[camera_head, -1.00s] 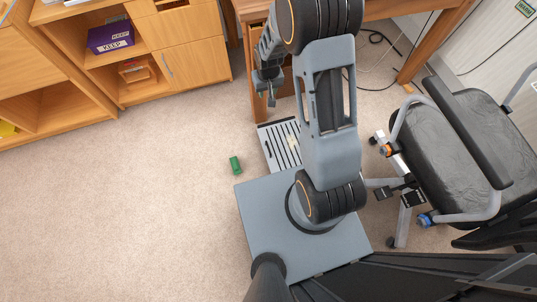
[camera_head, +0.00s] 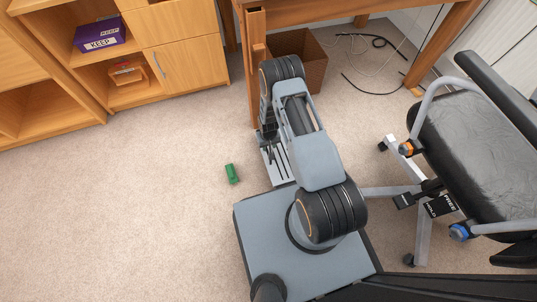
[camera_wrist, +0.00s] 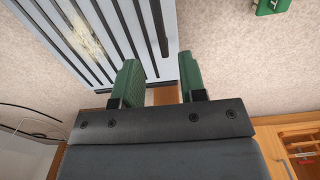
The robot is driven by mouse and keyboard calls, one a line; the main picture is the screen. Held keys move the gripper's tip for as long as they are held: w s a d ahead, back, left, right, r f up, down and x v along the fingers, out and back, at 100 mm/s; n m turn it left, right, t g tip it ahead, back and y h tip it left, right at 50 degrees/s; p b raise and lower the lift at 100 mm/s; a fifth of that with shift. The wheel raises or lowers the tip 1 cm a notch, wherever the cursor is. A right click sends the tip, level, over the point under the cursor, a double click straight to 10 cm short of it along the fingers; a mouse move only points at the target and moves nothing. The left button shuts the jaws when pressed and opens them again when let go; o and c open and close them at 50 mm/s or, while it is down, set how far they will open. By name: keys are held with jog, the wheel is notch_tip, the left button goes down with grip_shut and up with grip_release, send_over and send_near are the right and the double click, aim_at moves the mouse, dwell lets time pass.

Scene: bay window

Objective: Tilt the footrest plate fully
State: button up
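The footrest plate (camera_head: 283,172) is a light grey plate with dark slats, low over the carpet just ahead of my base. In the head view my arm covers much of it. In the wrist view the plate (camera_wrist: 95,30) fills the upper left, with a pale worn patch on its slats. My gripper (camera_wrist: 158,75) is open and empty, its two green fingers apart at the plate's near right end. The left finger overlaps the plate in the picture; the right finger is by its right edge. I cannot tell whether they touch. In the head view my gripper (camera_head: 268,152) is over the plate's left part.
A wooden desk (camera_head: 320,10) stands behind the plate, with a brown bin (camera_head: 305,50) and loose cables under it. A small green object (camera_head: 232,173) lies on the carpet to the left. A black office chair (camera_head: 475,150) stands right. Open carpet lies left.

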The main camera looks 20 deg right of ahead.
aim_at(268, 152)
notch_tip(268, 152, down, 7)
jog(key=b, duration=0.2)
jog(key=shift+f+b, duration=0.15)
jog(key=shift+b, duration=0.15)
grip_shut()
dwell(0.4)
